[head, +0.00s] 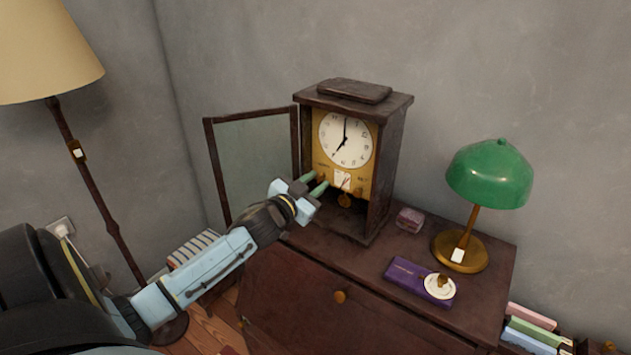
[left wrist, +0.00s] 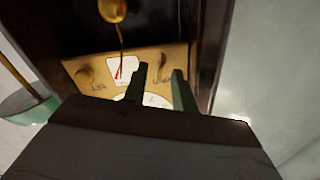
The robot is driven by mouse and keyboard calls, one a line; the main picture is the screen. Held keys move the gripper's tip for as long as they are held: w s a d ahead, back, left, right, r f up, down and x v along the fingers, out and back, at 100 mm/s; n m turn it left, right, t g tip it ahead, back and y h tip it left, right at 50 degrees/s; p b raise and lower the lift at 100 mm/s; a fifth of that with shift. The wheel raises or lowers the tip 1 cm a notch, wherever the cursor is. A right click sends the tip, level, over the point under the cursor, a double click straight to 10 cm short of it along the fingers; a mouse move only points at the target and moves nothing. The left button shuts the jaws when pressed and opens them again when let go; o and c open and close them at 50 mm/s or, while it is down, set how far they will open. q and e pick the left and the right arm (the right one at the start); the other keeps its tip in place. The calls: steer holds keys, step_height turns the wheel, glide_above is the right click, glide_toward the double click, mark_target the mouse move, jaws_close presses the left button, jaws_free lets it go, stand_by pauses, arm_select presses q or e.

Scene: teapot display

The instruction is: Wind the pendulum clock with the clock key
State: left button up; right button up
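The pendulum clock (head: 388,150) stands upright on the cabinet, its glass door (head: 255,160) swung open to the left. Its white dial (head: 346,138) reads about seven. A gold pendulum bob (head: 345,201) hangs below; it also shows in the left wrist view (left wrist: 112,9). My left gripper (head: 318,183) is at the open clock front, below the dial. In the left wrist view its fingers (left wrist: 161,84) are apart over the gold plate, with no key visible between them. A small brass piece (head: 442,280), perhaps the clock key, lies on a white dish. My right gripper is out of view.
The dish (head: 429,289) rests on a purple box or book (head: 405,276) on the cabinet (head: 330,262). A green lamp (head: 490,175) and a small patterned box (head: 410,220) stand right of the clock. A floor lamp (head: 85,165) stands at left.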

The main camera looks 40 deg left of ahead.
arm_select(q)
steer(key=shift+w, duration=0.3)
jaws_close()
steer(key=shift+m, duration=0.3)
steer(key=m, duration=0.3)
steer(key=shift+m+p, duration=0.3)
steer(key=shift+p, duration=0.1)
steer(key=m, duration=0.4)
steer(key=shift+m, duration=0.3)
steer(key=m, duration=0.5)
steer(key=shift+f, duration=0.15)
steer(key=m, duration=0.5)
steer(key=shift+m, duration=0.4)
